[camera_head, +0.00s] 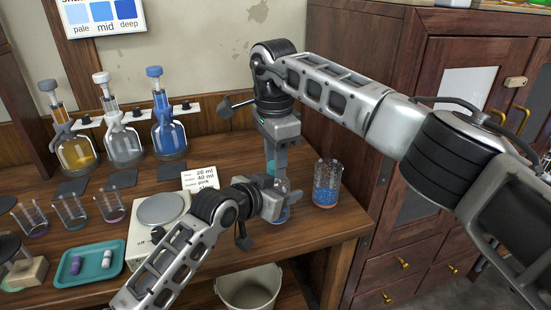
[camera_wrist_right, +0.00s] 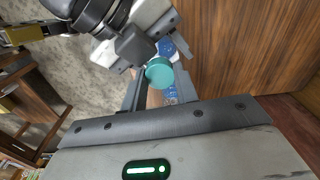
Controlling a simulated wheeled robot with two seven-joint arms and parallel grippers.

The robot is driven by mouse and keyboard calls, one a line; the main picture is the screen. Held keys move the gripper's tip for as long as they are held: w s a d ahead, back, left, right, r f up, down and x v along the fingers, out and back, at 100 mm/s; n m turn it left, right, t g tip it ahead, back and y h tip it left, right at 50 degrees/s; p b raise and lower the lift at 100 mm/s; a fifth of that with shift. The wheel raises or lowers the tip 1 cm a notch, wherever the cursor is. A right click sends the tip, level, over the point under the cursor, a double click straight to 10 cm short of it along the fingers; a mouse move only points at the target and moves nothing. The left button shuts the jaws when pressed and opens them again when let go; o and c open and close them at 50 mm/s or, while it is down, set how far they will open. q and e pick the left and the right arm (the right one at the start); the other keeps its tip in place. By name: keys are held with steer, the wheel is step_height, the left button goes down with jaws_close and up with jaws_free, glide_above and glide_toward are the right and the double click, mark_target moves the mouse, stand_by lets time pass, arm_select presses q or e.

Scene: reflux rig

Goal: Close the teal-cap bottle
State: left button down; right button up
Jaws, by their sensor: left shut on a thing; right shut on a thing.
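The bottle (camera_head: 282,215) stands near the front right of the table, mostly hidden by my grippers in the head view. My left gripper (camera_head: 279,199) is shut on its body from the left. My right gripper (camera_head: 281,170) points down from above, shut on the teal cap (camera_wrist_right: 160,72). In the right wrist view the cap is a round teal disc between my fingers, over the bottle's mouth. Clear and blue parts of the bottle (camera_wrist_right: 171,93) show around it. I cannot tell whether the cap is fully seated.
A glass beaker with blue contents (camera_head: 327,185) stands close right of the grippers. A balance (camera_head: 160,210), a teal tray (camera_head: 90,264) and several small beakers are to the left. Three stoppered flasks stand at the back left. A white bin (camera_head: 249,288) is below the table's front edge.

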steer(key=o, duration=1.1)
arm_select(q)
steer(key=shift+r, duration=0.1)
arm_select(e)
steer(key=shift+r, duration=2.3)
steer(key=shift+c, duration=0.4)
steer(key=shift+s+r+n, duration=0.1)
steer(key=shift+r+n, duration=1.6)
steer(key=shift+r, duration=0.05)
